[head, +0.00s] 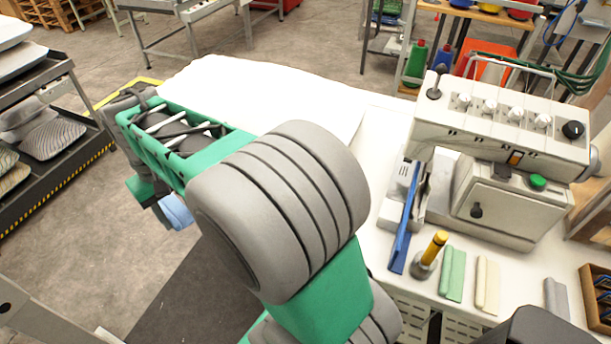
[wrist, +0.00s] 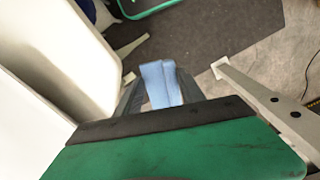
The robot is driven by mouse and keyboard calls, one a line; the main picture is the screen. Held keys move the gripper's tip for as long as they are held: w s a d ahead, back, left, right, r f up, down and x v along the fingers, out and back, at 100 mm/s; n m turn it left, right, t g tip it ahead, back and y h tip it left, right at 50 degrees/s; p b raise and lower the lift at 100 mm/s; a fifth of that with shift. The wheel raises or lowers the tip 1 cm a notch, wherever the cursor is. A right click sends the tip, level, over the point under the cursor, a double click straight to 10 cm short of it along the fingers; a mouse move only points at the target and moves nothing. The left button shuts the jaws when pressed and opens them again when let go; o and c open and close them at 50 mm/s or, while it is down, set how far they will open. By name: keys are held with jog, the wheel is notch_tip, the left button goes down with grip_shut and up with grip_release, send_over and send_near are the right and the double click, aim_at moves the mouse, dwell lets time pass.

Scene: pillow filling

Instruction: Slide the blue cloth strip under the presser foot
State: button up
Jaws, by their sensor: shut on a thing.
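The light blue cloth strip (wrist: 160,82) is folded and held between the two fingers of my gripper (wrist: 160,95) in the wrist view. In the head view, the blue cloth (head: 177,212) hangs at the end of my gripper (head: 163,208), left of the white table and apart from it. The white sewing machine (head: 500,130) stands at the right of the table, far from my gripper. Its presser foot is under the left end of the machine head and too small to make out clearly.
A dark blue long piece (head: 404,235) lies beside the machine. In front are a yellow-handled tool (head: 433,248), a green strip (head: 452,273), a cream strip (head: 487,285) and a grey strip (head: 556,300). A rack (head: 60,145) stands left. The table's back left is clear.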

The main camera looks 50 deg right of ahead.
aim_at(391, 198)
jog(key=s+d+r+m+p, duration=0.1)
jog(key=s+d+r+m, duration=0.25)
jog(key=s+d, duration=0.65)
jog(key=s+d+r+m+p, duration=0.25)
jog(key=s+d+m, duration=0.3)
jog(key=d, duration=0.85)
jog(key=s+d+f+m+b, duration=0.1)
jog(key=s+f+b, duration=0.1)
jog(key=s, duration=0.4)
jog(key=s+d+f+m+b, duration=0.1)
jog(key=s+d+f+m, duration=0.1)
jog(key=s, duration=0.5)
jog(key=s+d+f+m+b, duration=0.2)
jog(key=s+f, duration=0.1)
jog(key=s, duration=0.4)
jog(key=shift+s+d+b, duration=0.1)
jog(key=shift+s+b, duration=0.05)
jog(key=shift+b, duration=0.15)
jog(key=d, duration=0.2)
jog(key=w+d, duration=0.1)
jog(key=d, duration=0.4)
jog(key=shift+w+f+p, duration=0.25)
jog(key=shift+f+p, duration=0.1)
jog(key=shift+f, duration=0.05)
jog(key=shift+a+f, duration=0.15)
jog(key=shift+f, duration=0.35)
